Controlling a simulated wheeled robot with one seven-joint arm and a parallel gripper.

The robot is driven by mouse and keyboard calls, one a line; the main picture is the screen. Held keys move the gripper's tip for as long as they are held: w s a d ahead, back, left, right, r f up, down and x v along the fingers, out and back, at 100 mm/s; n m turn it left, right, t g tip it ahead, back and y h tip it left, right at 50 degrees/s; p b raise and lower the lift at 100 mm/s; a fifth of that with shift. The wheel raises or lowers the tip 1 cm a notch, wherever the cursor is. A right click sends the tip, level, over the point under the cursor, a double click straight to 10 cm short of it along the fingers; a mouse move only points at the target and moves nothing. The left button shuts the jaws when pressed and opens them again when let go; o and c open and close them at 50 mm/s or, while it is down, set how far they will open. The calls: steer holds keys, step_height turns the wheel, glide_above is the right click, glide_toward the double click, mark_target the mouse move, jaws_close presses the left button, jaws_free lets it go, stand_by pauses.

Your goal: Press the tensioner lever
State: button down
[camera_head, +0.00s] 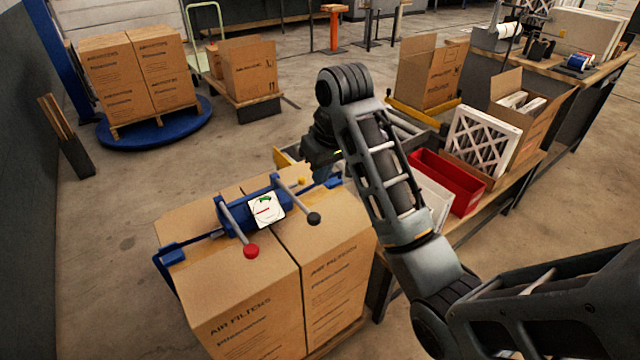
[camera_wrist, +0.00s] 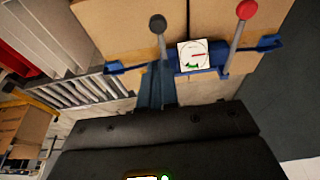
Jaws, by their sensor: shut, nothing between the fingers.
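A blue strap tensioner (camera_head: 234,221) lies across the top of two upright cartons (camera_head: 245,290). Its white dial (camera_head: 266,210) has a green arc and a red needle; the needle lies outside the green. One lever ends in a red knob (camera_head: 251,251), the other in a black knob (camera_head: 314,218). In the wrist view the red knob (camera_wrist: 246,9) is upper right and the black knob (camera_wrist: 158,23) upper middle. My gripper (camera_head: 321,174) is beyond the tensioner, near its black-knob end, fingertips partly hidden. Its fingers (camera_wrist: 155,88) appear together, empty, apart from both knobs.
A bench at right holds a red bin (camera_head: 447,182), a white pleated filter (camera_head: 482,142) and an open carton (camera_head: 524,112). A roller conveyor (camera_wrist: 85,95) lies beside the cartons. Stacked cartons (camera_head: 138,75) stand on a blue turntable (camera_head: 117,136) at back left.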

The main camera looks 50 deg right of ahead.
mark_target(313, 216)
steer(key=x, duration=1.2)
steer(key=shift+s+a+f, duration=0.1)
steer(key=shift+s+f, duration=0.25)
steer(key=shift+f, duration=0.1)
